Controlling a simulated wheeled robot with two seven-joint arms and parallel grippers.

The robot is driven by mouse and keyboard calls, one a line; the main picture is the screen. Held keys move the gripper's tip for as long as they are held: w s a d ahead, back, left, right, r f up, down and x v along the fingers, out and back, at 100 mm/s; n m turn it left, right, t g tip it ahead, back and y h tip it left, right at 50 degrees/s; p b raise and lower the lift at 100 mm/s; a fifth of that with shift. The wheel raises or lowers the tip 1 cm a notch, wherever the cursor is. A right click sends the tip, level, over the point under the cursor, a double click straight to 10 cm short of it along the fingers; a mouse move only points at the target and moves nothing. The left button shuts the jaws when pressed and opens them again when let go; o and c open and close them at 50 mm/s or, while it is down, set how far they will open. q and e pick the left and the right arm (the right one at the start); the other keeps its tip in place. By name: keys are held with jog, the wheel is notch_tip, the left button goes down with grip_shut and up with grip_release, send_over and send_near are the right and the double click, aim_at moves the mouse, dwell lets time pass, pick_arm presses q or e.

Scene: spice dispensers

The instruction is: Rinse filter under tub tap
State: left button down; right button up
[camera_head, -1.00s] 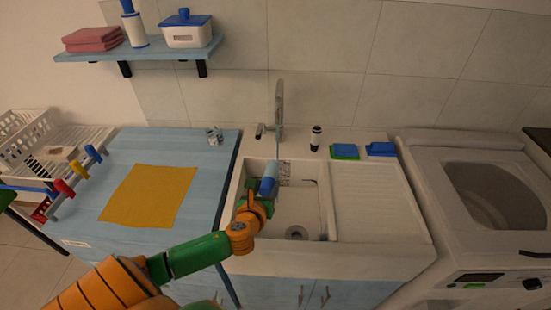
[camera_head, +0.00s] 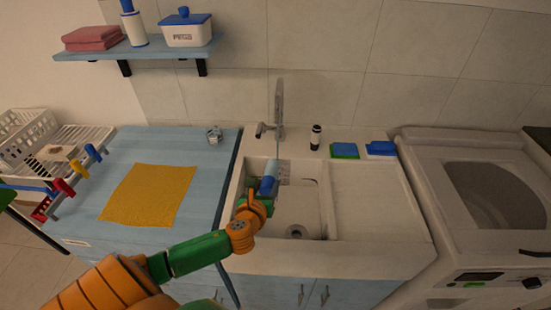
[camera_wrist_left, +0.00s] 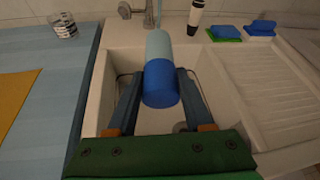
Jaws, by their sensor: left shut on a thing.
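My left gripper (camera_head: 262,195) is over the left part of the tub (camera_head: 310,214). It is shut on the filter (camera_head: 268,186), a cylinder with a blue end and a pale grey-blue body. In the left wrist view the filter (camera_wrist_left: 160,85) sits between the two fingers, its blue end towards me and its pale end towards the tap. The tap (camera_head: 279,100) is a tall grey spout at the back of the tub. A thin pale stream (camera_head: 278,145) runs down from the spout to the filter's far end. My right gripper is not in view.
A ribbed drainboard (camera_head: 375,205) lies right of the basin. A small glass (camera_head: 214,135) and a yellow cloth (camera_head: 148,195) are on the blue counter.

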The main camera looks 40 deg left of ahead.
pick_arm(q)
jog(key=shift+s+d+r, duration=0.35)
jog(key=shift+s+r, duration=0.35)
jog(key=shift+s, duration=0.1)
jog(key=shift+s+d+r, duration=0.3)
jog(key=shift+s+r, duration=0.35)
jog(key=shift+s, duration=0.1)
jog(key=shift+s+d+r, duration=0.35)
jog(key=shift+s+r, duration=0.35)
jog(key=shift+s, duration=0.1)
